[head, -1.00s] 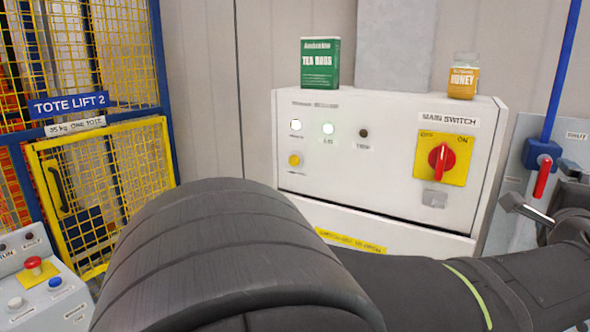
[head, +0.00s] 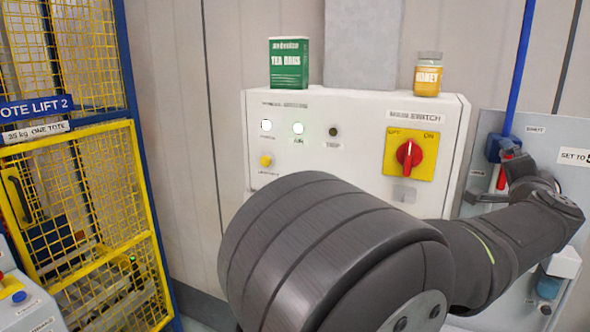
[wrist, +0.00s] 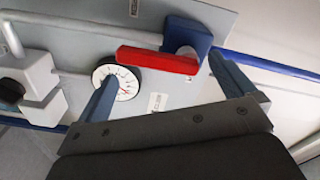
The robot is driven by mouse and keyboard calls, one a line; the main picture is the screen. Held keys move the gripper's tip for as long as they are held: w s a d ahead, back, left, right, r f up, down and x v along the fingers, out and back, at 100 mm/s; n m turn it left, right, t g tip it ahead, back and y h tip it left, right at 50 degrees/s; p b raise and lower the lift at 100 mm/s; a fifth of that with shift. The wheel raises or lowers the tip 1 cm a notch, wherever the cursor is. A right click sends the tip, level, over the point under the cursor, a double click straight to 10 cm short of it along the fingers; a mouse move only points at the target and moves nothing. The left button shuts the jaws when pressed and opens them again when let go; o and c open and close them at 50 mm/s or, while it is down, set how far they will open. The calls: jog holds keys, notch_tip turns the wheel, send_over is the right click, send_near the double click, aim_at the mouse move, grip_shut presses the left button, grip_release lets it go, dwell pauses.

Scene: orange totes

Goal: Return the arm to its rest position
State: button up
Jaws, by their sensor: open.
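My gripper (wrist: 163,68) is open in the wrist view, its two blue-grey fingers spread apart with nothing held. A red valve handle (wrist: 155,60) on a blue valve body (wrist: 187,37) shows beyond the fingers, between them in the picture; I cannot tell the distance. In the head view, my arm crosses the lower right, with its far end beside the blue valve body (head: 498,148). The arm partly hides the red handle (head: 503,176) there.
A round gauge (wrist: 118,82) sits by the left finger in the wrist view. A white cabinet (head: 350,110) with a red main switch (head: 409,154) stands behind my arm, bearing a green tea box (head: 289,62) and a honey jar (head: 428,74). A yellow mesh gate (head: 80,220) is at left.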

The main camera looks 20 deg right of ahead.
jog(key=r+n, duration=0.1)
jog(key=n, duration=0.6)
jog(key=s+d+r+n, duration=0.1)
jog(key=n, duration=0.3)
jog(key=shift+s+d+r, duration=0.1)
jog(key=shift+r, duration=0.2)
jog(key=shift+n, duration=0.3)
